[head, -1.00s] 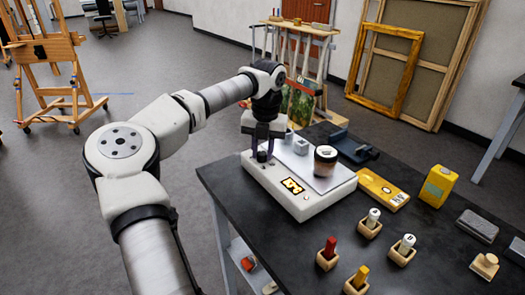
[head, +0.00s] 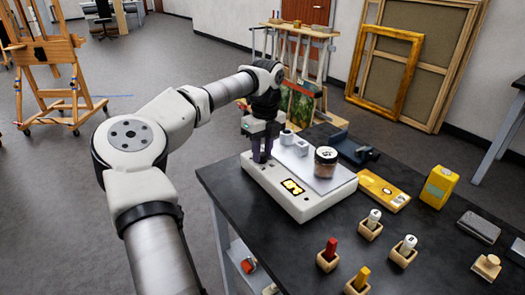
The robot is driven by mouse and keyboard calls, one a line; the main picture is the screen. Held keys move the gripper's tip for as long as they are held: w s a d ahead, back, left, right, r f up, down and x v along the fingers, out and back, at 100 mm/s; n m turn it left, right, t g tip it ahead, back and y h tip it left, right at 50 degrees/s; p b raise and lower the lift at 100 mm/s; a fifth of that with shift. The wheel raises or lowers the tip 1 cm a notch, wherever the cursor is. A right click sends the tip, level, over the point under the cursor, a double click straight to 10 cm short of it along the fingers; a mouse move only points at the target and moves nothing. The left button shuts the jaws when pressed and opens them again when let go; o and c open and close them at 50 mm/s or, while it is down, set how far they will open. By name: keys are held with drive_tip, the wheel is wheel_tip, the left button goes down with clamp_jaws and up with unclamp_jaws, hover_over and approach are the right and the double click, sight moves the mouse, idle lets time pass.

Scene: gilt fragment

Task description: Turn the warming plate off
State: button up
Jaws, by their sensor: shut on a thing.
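The warming plate (head: 322,203) is a white, low box with a pale flat top, standing on the dark table near its left corner. Its front display (head: 292,187) shows yellow marks on black. My gripper (head: 262,157) points down over the plate's left end. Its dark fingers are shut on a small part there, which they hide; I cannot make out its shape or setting.
Picture frames lean on the back wall.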

drive_tip(key=shift+n, duration=0.6)
drive_tip(key=o, duration=1)
